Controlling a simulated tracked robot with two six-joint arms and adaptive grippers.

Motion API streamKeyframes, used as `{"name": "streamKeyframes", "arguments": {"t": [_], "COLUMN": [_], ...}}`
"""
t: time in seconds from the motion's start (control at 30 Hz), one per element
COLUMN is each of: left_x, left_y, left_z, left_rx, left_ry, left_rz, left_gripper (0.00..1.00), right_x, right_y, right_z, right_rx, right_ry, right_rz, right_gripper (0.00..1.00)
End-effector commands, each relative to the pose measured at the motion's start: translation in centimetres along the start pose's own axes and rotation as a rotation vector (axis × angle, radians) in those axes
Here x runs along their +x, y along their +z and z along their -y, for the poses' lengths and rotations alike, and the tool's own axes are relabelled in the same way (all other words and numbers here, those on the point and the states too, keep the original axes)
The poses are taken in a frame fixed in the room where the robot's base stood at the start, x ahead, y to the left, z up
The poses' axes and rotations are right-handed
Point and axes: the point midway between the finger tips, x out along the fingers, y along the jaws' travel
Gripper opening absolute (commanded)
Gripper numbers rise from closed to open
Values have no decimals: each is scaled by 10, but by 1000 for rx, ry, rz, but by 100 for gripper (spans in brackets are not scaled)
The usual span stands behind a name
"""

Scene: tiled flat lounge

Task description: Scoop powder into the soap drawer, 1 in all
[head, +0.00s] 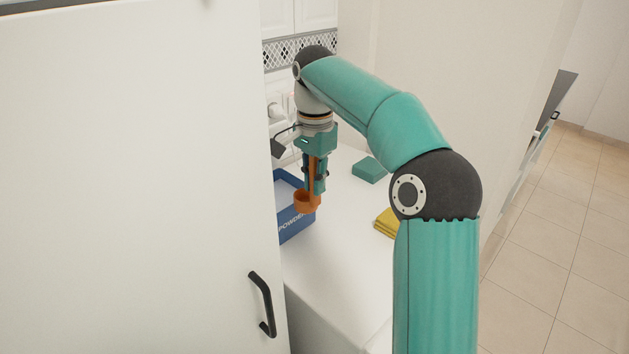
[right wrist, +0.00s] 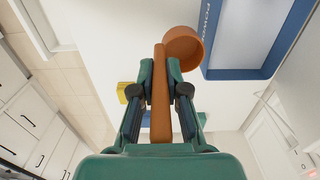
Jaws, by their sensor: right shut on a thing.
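My right gripper (head: 315,188) is shut on an orange scoop (head: 306,203) and points down over the white top. In the right wrist view the handle of the scoop (right wrist: 161,95) runs between the two fingers (right wrist: 160,80) and its round cup lies beyond their tips. The blue powder box (head: 295,228), lettered POWDER, stands behind the cabinet edge, partly hidden. The cup overlaps its right side in the head view. In the right wrist view the cup is beside the corner of the box (right wrist: 240,74); its height over the rim is unclear. No soap drawer can be made out. My left gripper is not in view.
A tall white door (head: 140,180) with a black handle (head: 263,304) fills the left. On the white top (head: 335,265) lie a folded yellow cloth (head: 386,224) and a teal block (head: 369,170). Tiled floor (head: 545,260) is free at the right.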

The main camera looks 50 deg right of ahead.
Motion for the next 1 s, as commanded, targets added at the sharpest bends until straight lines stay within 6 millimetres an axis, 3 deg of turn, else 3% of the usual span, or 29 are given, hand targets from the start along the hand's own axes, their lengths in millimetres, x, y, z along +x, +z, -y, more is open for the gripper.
{"name": "streamKeyframes", "arguments": {"t": [0.17,1.0], "left_x": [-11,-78], "left_y": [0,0], "left_z": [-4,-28], "left_rx": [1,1], "left_ry": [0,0], "left_rz": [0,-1], "left_gripper": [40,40], "right_x": [-1,6], "right_y": [-7,-11], "right_z": [8,90], "right_rx": [16,20], "right_ry": [2,2], "right_rz": [0,0], "right_gripper": [0,0]}}
